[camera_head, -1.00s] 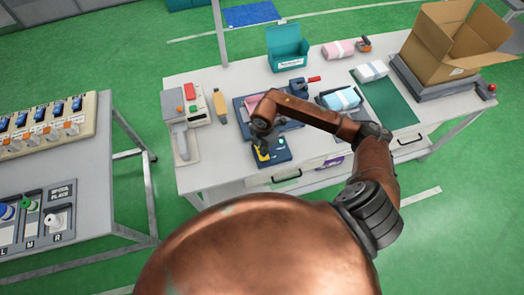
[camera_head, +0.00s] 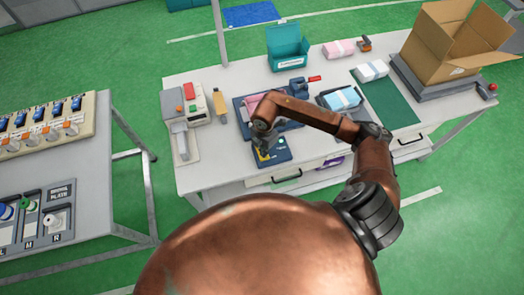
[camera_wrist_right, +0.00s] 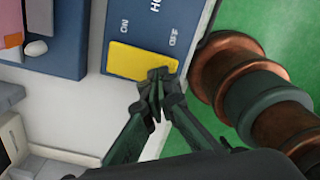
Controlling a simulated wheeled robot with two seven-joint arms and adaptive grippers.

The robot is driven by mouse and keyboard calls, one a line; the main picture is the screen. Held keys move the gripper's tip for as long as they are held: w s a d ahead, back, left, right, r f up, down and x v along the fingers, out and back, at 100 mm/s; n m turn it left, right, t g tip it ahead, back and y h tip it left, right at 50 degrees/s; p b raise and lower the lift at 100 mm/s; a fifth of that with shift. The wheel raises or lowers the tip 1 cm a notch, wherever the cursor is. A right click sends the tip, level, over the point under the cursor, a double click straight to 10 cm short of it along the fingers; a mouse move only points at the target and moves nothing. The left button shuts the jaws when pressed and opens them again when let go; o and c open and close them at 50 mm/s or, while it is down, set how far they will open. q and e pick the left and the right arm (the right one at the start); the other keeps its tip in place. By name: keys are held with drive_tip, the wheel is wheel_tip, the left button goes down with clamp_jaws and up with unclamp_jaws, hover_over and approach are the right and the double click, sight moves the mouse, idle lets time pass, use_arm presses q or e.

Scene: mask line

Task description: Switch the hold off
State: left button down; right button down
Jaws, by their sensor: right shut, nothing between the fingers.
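The hold box (camera_head: 280,153) is a flat dark-blue control at the front edge of the table. In the right wrist view, this blue box (camera_wrist_right: 155,25) has a yellow rocker (camera_wrist_right: 130,58) with ON printed by one end and OFF by the other. The word above is cut off after "HO". My right gripper (camera_wrist_right: 158,76) is shut and empty, its tips over the OFF end of the yellow rocker. I cannot tell whether they press on it. In the head view my right gripper (camera_head: 264,146) hides part of the box. My left gripper is not in view.
A second table with a switch bank (camera_head: 45,125) stands at left.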

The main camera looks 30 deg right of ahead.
drive_tip(key=shift+f+b, duration=0.5)
drive_tip(key=shift+f, duration=0.3)
idle(0.4)
drive_tip(key=shift+r+p, duration=2.7)
drive_tip(key=shift+r, duration=0.9)
drive_tip(key=shift+a+f, duration=0.1)
